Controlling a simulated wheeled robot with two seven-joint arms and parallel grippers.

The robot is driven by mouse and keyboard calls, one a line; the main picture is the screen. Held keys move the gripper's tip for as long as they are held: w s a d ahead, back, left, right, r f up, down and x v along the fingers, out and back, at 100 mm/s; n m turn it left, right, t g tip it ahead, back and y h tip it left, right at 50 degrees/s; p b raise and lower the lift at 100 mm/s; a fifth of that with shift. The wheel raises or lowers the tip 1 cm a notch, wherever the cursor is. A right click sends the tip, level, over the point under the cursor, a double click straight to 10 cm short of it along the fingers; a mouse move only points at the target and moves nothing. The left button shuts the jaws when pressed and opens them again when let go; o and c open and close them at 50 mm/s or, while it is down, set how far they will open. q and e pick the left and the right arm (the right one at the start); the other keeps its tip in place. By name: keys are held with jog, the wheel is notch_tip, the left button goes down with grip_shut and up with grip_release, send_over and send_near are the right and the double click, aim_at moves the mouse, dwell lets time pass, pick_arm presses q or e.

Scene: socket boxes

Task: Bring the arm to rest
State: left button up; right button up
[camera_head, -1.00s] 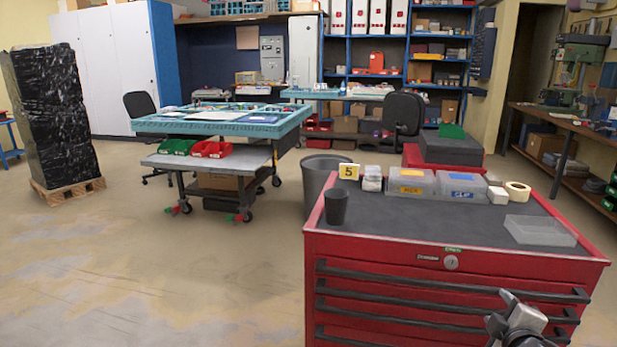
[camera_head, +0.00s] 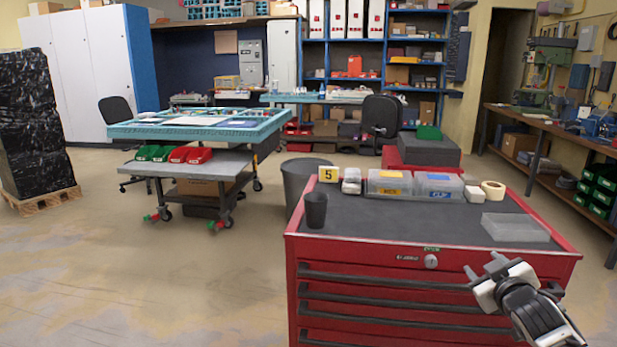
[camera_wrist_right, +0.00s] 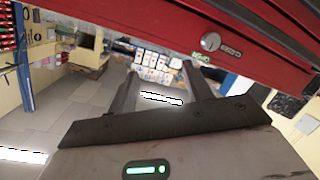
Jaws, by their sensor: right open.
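My right gripper (camera_head: 484,272) is open and empty. In the head view it is in front of the upper right part of the red tool cabinet (camera_head: 350,285), near its top edge. In the right wrist view my right gripper's two fingers (camera_wrist_right: 160,85) stand apart with nothing between them. The cabinet's red front (camera_wrist_right: 240,45) crosses the top of that view, its lock at upper centre. My left gripper is not in view.
On the cabinet top are a black cup (camera_head: 315,210), two clear lidded boxes (camera_head: 390,184), a tape roll (camera_head: 493,190) and an empty clear tray (camera_head: 515,228). A grey bin (camera_head: 300,185) stands behind left.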

jog(key=s+a+f+g+y, duration=0.3)
jog(key=s+a+f+y, duration=0.1)
jog(key=s+a+f, duration=1.1)
jog(key=s+a+f+m+g+y, duration=0.1)
jog(key=s+a, duration=0.5)
jog(key=s, duration=0.2)
jog(key=s+a+f+y, duration=0.1)
jog(key=s+a+f, duration=0.1)
jog(key=s+a, duration=0.4)
jog(key=shift+s+f+m+g, duration=0.3)
jog(key=shift+s+m+g, duration=0.1)
jog(key=shift+s, duration=0.75)
